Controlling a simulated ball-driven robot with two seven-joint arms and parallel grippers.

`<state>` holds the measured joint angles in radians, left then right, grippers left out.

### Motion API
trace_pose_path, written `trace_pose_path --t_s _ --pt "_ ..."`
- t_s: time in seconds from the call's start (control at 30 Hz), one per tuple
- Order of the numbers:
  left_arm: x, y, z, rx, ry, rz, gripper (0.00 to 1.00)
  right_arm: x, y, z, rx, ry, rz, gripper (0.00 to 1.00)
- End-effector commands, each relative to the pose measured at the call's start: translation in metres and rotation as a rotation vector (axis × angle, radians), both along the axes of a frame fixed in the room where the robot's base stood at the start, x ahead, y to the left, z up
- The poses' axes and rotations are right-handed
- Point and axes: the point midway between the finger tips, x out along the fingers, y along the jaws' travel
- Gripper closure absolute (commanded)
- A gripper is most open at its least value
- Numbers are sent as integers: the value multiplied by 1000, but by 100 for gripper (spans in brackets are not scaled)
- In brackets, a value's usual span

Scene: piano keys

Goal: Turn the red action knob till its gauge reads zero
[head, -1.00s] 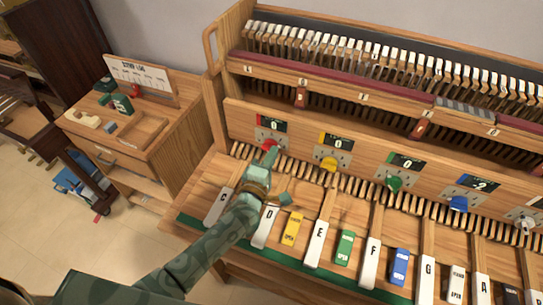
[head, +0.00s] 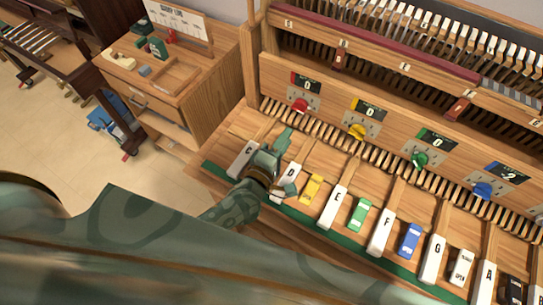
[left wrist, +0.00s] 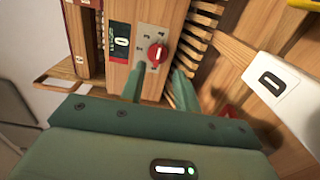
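The red knob (head: 300,105) is on the upright wooden panel at the left, below its red-edged gauge (head: 306,84), which reads 0. In the left wrist view the red knob (left wrist: 157,53) stands on a pale marked plate beside the gauge (left wrist: 121,42), which shows a 0 there too. My left gripper (head: 284,138) is over the keys labelled C and D, below the knob and apart from it. In the left wrist view its two fingers (left wrist: 160,88) are spread with nothing between them. My right gripper is not in view.
Yellow (head: 357,131), green (head: 419,158) and blue (head: 483,189) knobs follow along the panel to the right. White lettered keys (head: 335,208) and coloured keys lie below. A wooden desk (head: 185,88) stands at the left; open floor lies before it.

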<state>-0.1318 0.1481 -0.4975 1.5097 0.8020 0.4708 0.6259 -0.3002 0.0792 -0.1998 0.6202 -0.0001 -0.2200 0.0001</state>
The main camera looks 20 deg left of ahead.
Motion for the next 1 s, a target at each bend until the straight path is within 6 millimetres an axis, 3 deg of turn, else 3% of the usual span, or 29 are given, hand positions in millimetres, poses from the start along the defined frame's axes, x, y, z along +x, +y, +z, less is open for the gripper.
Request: trace_pose_path --t_s 0.1,0.33,1.0 --pt "-31 6 -1 2 3 -1 68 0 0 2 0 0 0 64" --pt "-65 13 -1 1 1 -1 68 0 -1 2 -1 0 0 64" --pt "-71 13 0 3 -1 -2 68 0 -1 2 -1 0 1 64"
